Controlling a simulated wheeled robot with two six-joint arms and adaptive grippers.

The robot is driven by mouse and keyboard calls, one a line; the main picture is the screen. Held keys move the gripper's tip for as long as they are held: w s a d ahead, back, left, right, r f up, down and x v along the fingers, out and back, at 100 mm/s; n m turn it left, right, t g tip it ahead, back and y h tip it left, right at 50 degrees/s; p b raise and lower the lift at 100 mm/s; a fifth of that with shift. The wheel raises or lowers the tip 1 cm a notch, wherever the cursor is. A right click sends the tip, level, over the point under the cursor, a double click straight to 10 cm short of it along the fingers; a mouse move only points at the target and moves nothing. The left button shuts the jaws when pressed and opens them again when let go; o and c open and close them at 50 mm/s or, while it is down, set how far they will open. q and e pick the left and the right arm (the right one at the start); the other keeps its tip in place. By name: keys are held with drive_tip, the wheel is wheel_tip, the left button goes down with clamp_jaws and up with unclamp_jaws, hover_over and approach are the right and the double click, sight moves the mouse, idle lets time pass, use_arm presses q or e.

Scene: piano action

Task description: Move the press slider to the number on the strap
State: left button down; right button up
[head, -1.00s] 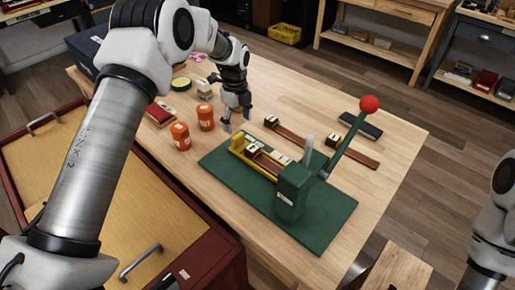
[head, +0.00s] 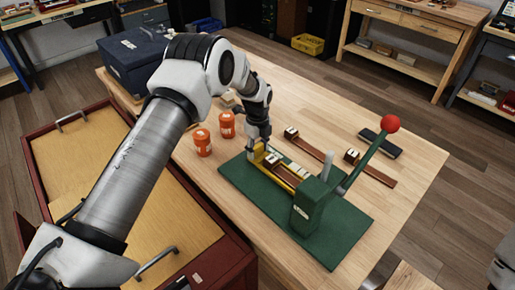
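The press has a green base plate (head: 340,240), a green block (head: 307,208) and a lever with a red ball (head: 390,123). A yellow rail (head: 288,183) runs from the block toward the left end of the plate. A small pale tile and a brown strip (head: 284,172) lie along it, with several pale marked pieces (head: 298,171) beside them. The marks are too small to read. My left gripper (head: 258,150) points down at the rail's left end. Its fingers hide part of that end; I cannot tell if they touch it or how far apart they are. My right gripper is out of view.
Brown straps (head: 380,175) with pale tiles lie behind the press. A dark case (head: 394,146) lies near the lever. Two orange jars (head: 203,143) stand left of the plate. A blue box (head: 145,60) stands at the table's far left. The table's far right is clear.

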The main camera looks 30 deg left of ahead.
sight(288, 177)
use_arm(q)
drive_tip(key=s+d, duration=0.1)
drive_tip(key=d, duration=0.3)
drive_tip(key=s+d+p, duration=0.1)
drive_tip(key=s+d, duration=0.1)
drive_tip(key=d, duration=0.2)
drive_tip(key=s+d, duration=0.1)
drive_tip(key=d, duration=0.3)
drive_tip(key=shift+s+d+p, duration=0.2)
drive_tip(key=shift+d+p, duration=0.15)
drive_tip(key=shift+d, duration=0.05)
drive_tip(key=shift+c, duration=2.4)
unclamp_jaws()
wheel_tip(288, 177, up, 12)
drive_tip(key=shift+f, duration=0.1)
